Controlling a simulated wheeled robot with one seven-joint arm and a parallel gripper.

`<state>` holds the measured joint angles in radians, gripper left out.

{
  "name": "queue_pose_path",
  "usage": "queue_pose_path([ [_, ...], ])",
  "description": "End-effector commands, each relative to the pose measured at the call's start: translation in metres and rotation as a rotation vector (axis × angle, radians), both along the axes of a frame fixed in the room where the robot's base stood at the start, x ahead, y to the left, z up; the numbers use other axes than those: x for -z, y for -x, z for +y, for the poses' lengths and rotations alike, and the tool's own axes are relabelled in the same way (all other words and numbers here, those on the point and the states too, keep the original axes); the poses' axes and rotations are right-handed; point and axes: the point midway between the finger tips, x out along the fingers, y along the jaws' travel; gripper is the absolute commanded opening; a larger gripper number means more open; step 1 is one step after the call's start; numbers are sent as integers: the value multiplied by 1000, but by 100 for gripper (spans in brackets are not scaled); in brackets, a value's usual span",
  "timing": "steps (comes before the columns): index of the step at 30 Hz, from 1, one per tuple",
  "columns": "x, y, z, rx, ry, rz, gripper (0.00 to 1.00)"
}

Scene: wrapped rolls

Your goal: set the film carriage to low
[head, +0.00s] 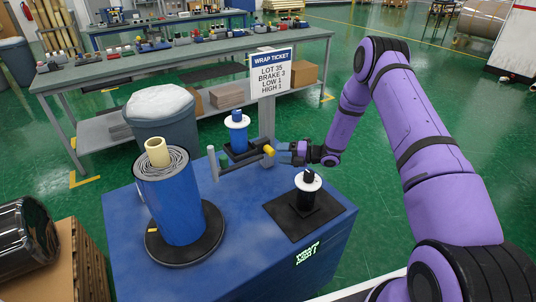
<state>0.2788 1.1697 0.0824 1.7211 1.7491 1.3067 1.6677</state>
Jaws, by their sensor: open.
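The film carriage (239,152) is a dark blue bracket on the grey mast (267,112), holding a blue and white film spool (237,120). A yellow knob (268,150) sits at its right side. A grey upright roller (212,162) stands to its left. My gripper (285,152) is open, just right of the yellow knob and pointing left at it. I cannot tell whether the fingers touch the knob.
A blue wrapped roll (176,205) stands on a black turntable (155,250) on the blue machine base (125,215). A black and white spool (307,185) stands on a dark mat (275,208).

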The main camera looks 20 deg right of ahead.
Motion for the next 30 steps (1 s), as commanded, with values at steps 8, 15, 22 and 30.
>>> queue_pose_path([
  [8,7,-20,40,-3,2,-2,59],
  [15,8,-27,53,-1,1,0,59],
  [22,8,-28,54,-1,2,-1,59],
  [30,8,-28,54,-1,2,-1,8],
])
